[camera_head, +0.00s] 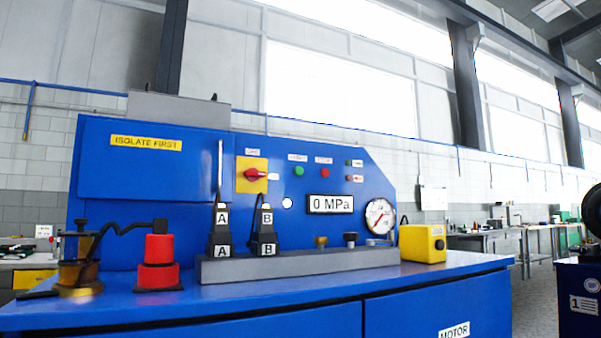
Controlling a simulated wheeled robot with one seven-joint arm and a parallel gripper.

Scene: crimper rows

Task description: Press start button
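A green push button (299,170) sits on the upright blue panel (340,178), right of its middle, with a small label above it that is too small to read surely. A red push button (325,171) sits just right of it, also under a small label. A red rotary switch (256,174) on a yellow plate is to the left. Nothing covers the green button. My gripper is not in view.
A display (330,204) reads 0 MPa, beside a round gauge (380,216). A red cylinder (159,262) and a yellow box (422,243) stand on the blue bench.

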